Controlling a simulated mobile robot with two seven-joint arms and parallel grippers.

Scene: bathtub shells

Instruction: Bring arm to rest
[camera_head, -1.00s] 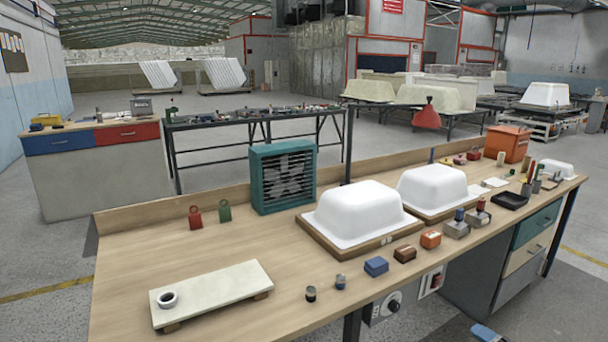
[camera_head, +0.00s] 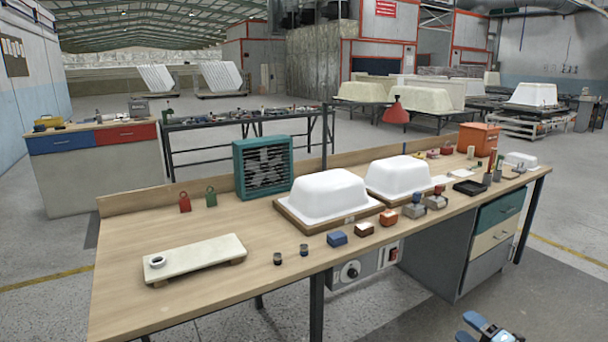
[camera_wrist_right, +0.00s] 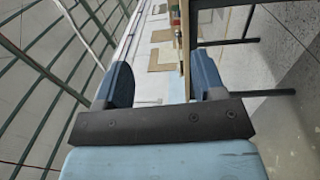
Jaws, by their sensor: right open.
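My right gripper (camera_head: 487,328) shows at the bottom right of the head view, low over the floor in front of the workbench and apart from it. In the right wrist view the right gripper (camera_wrist_right: 165,85) has its two dark blue fingers spread, with nothing between them. Beyond the fingers, the wrist view shows the bench edge and table legs, tilted. My left gripper is in neither view.
The wooden workbench (camera_head: 130,265) holds two white tub shells (camera_head: 322,197), a teal fan (camera_head: 262,166), a pale board with a ring (camera_head: 200,256) and several small blocks. Drawers (camera_head: 500,243) stand under its right end. Grey floor lies clear in front.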

